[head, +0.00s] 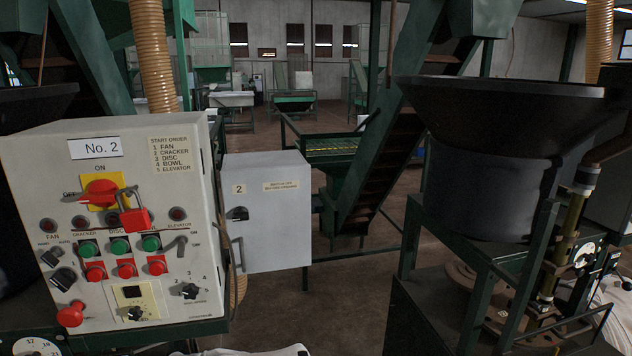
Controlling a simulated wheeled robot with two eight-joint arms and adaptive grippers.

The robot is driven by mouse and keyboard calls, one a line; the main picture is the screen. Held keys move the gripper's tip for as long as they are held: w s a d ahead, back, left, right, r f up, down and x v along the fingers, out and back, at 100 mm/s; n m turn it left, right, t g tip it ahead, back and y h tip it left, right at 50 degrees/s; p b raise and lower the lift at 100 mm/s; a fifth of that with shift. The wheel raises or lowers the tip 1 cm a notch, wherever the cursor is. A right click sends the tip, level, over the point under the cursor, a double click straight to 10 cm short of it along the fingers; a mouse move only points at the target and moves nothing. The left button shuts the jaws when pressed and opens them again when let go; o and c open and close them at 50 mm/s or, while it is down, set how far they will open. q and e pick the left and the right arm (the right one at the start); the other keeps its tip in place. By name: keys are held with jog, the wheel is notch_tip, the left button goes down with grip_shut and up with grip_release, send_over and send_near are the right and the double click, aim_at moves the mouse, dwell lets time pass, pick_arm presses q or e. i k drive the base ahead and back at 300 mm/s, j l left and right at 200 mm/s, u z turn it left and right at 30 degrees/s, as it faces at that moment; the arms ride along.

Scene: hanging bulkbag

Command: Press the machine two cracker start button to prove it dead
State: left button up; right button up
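The grey control panel (30,180) labelled "No. 2" (95,149) fills the left of the head view. Its red rotary switch (100,192), on a yellow plate, has its handle pointing left towards OFF. A red padlock (134,218) hangs at the switch and covers part of the lamp row. The "CRACKER" label (84,233) sits above the leftmost green button (88,248), with a red button (95,271) below it. Two more green buttons (119,245) (150,243) stand to its right, each above a red one. Neither of my grippers shows.
A red mushroom button (70,315) is at the panel's lower left. A grey box marked "2" (265,225) stands right of the panel. A black hopper (490,190) on a green frame fills the right. Brown floor (345,300) is open between them.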

aim_at(87, 250)
jog(key=u, duration=1.35)
